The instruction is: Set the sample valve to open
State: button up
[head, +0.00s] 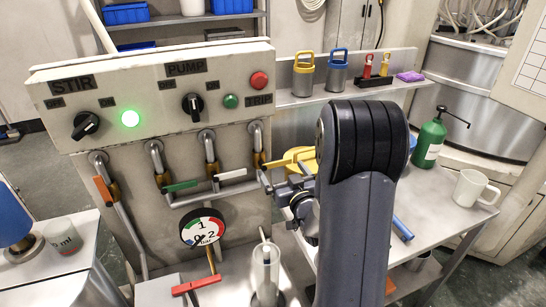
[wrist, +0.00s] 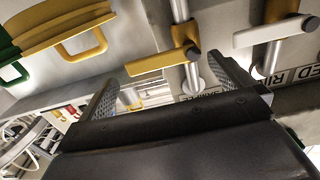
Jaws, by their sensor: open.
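A row of lever valves sits on pipes below the control panel. The valve with the yellow lever (wrist: 160,60) is closest to my gripper; its lever lies across its pipe (wrist: 193,75). In the head view this yellow lever (head: 285,161) is just above my gripper (head: 268,182) and partly hard to make out. In the wrist view my gripper (wrist: 164,72) is open and empty, its fingers either side of that pipe's line, the lever apparently beyond the tips.
The white lever (head: 230,174) and green lever (head: 180,186) lie across their pipes; the orange lever (head: 103,191) is tilted. A gauge (head: 203,228), red lever (head: 196,285) and clear cylinder (head: 265,268) are below. A bench (head: 450,215) with a green bottle (head: 429,143) and white mug (head: 472,190) stands right.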

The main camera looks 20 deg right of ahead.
aim_at(278, 164)
jog(key=w+p, duration=0.1)
jog(key=w, duration=0.5)
jog(key=shift+w, duration=0.35)
jog(key=shift+c, duration=0.3)
jog(key=c, duration=1.2)
